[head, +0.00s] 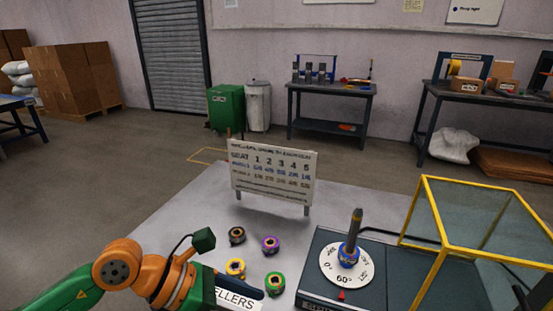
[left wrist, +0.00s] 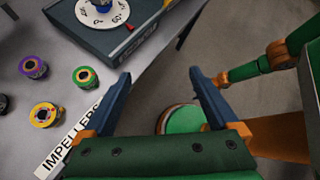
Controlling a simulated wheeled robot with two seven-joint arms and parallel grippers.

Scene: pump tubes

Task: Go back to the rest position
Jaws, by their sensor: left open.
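My left gripper (head: 248,289) is at the near edge of the table, beside the IMPELLERS label. In the left wrist view its dark blue fingers (left wrist: 160,75) are spread apart, with nothing between them. Ring-shaped impellers stand on the table: a dark brown one (head: 237,235), a purple one (head: 271,244), a yellow one (head: 235,268) and a green one (head: 274,284). The left wrist view also shows the purple (left wrist: 33,67), green (left wrist: 85,78) and yellow (left wrist: 43,115) ones, left of the fingers. My right gripper is not in view.
A dark station (head: 390,272) with a white dial (head: 332,266) and an upright post (head: 353,232) stands at the right. A yellow-framed clear box (head: 480,190) stands beside it. A white sign (head: 272,171) stands at the table's back. The grey tabletop (head: 195,225) left of the impellers is clear.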

